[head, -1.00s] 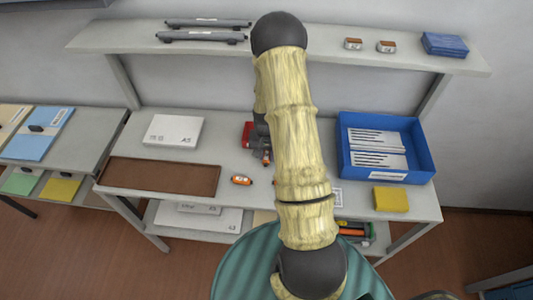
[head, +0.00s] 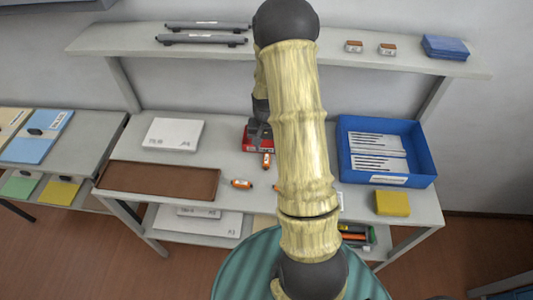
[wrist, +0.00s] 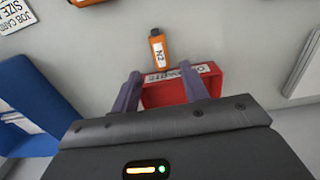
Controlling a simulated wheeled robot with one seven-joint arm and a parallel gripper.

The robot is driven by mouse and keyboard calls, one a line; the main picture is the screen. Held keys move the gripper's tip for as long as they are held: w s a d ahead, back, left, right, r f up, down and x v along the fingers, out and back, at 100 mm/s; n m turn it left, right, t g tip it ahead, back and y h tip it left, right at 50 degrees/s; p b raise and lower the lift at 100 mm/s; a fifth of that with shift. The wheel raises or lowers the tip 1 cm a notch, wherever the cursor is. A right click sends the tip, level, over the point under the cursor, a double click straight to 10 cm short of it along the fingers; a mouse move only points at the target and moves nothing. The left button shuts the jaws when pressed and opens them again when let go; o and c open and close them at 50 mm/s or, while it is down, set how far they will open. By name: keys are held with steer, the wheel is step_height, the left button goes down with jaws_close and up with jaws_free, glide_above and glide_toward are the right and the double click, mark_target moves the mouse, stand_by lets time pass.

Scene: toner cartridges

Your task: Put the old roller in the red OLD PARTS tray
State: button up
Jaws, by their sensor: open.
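The small red tray (head: 254,147) sits on the bench behind my arm. In the wrist view the red tray (wrist: 165,96) has a white label on its rim, partly hidden by my fingers. An orange roller (wrist: 158,54) labelled N2 lies just outside, its end close to the labelled rim; whether it touches cannot be told. It also shows in the head view (head: 267,161). My gripper (wrist: 160,71) is open and empty over the tray. Another orange part (head: 241,184) lies to the left, and an orange one (wrist: 88,2) is cut off at the wrist view's top.
A blue tray (head: 429,166) with papers stands right, a yellow block (head: 392,203) in front of it. A brown mat (head: 160,180) and white box (head: 173,134) are left. The shelf (head: 335,46) above holds dark cartridges (head: 203,38) and small boxes. My arm hides the bench's middle.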

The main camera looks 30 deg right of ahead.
mark_target(266, 159)
step_height(266, 159, up, 5)
steer(key=shift+r, duration=0.2)
steer(key=shift+a, duration=0.1)
stand_by(0.4)
steer(key=s+a+r+n+t, duration=0.2)
steer(key=s+a+r+n, duration=0.4)
steer(key=s+a+r, duration=0.4)
steer(key=s+a, duration=0.3)
steer(key=shift+a+n+t, duration=0.3)
steer(key=shift+a+n, duration=0.1)
steer(key=shift+o, duration=0.6)
